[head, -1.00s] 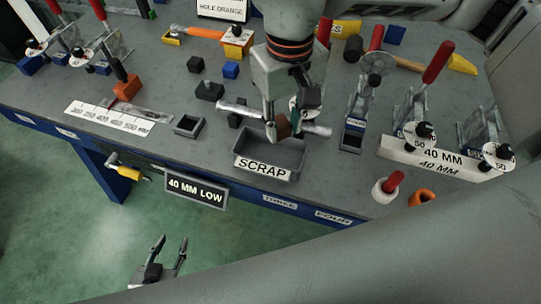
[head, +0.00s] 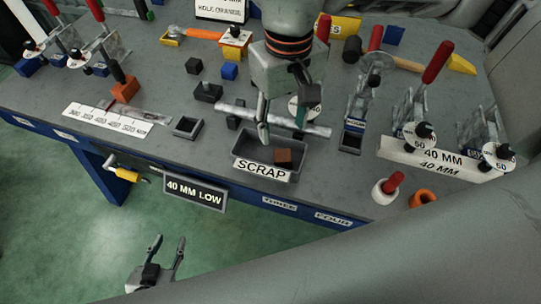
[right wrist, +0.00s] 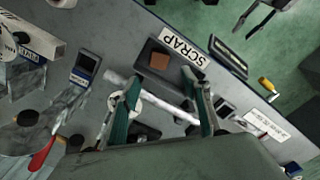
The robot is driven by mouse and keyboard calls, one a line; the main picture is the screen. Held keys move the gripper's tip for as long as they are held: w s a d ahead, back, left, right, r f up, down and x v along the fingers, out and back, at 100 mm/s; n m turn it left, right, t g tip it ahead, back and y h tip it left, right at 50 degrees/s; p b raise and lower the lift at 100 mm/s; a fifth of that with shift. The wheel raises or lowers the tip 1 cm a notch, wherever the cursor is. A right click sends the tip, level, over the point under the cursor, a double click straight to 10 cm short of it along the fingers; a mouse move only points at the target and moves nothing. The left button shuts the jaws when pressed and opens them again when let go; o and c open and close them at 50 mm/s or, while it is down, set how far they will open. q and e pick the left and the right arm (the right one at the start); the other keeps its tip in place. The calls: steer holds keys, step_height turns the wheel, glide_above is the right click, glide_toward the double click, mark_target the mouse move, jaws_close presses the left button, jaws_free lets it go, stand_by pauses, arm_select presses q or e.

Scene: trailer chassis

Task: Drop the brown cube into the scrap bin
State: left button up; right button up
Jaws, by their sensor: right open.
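The brown cube (head: 284,156) lies inside the grey scrap bin (head: 300,150), towards its right end, behind the white SCRAP label. In the right wrist view the cube (right wrist: 160,61) shows on the bin floor. My right gripper (head: 283,130) is above the bin with its fingers apart and empty. Its two fingers (right wrist: 165,98) also show spread in the right wrist view, apart from the cube. My left gripper (head: 168,247) is open and empty, low in front of the bench over the green floor.
A metal bar (head: 235,110) lies behind the bin. A small dark tray (head: 187,127) stands to its left. Clamps with red handles (head: 438,62) stand at the right.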

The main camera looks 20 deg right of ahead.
step_height(320, 180, up, 11)
stand_by(0.4)
stand_by(0.4)
